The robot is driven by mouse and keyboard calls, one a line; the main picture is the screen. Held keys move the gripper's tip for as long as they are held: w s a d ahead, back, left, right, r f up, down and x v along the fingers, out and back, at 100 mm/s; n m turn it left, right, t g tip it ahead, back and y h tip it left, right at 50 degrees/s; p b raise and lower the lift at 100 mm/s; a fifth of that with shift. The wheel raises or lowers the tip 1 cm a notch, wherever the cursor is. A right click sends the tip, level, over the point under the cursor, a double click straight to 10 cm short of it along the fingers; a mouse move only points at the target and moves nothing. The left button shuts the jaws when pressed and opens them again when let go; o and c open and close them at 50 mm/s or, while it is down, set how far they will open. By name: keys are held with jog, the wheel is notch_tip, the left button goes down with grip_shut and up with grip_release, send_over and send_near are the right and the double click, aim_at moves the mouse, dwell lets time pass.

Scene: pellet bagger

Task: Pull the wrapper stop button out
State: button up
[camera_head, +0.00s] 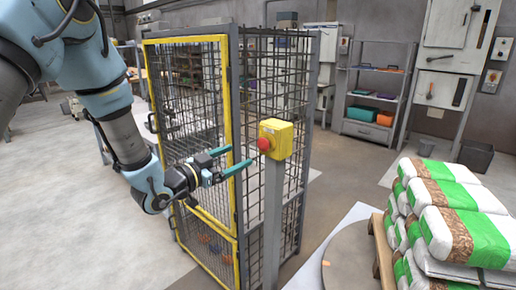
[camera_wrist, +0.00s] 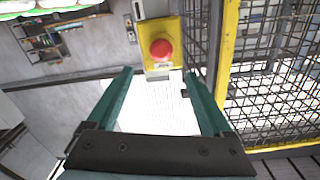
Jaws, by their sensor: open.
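The wrapper stop button (camera_head: 264,144) is a red mushroom button on a yellow box (camera_head: 277,136), which sits on top of a grey post. In the wrist view the red button (camera_wrist: 161,49) is ahead of the fingers, at the top middle, on its yellow box (camera_wrist: 175,63). My gripper (camera_head: 235,158) has two green fingers and is open and empty, to the left of the button and apart from it. In the wrist view my gripper (camera_wrist: 158,72) has its fingertips spread to either side below the button.
A mesh cage with a yellow-framed door (camera_head: 236,120) stands close beside and behind my gripper. Stacked green and white bags (camera_head: 455,215) lie on a pallet at the right, by a round turntable (camera_head: 350,262). A grey shelf (camera_head: 378,95) stands at the back.

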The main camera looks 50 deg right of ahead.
aim_at(262, 144)
jog(key=d, duration=0.3)
jog(key=d+p, duration=0.1)
jog(key=d, duration=0.2)
jog(key=d+p, duration=0.1)
jog(key=d, duration=0.3)
jog(key=shift+s, duration=0.25)
grip_shut()
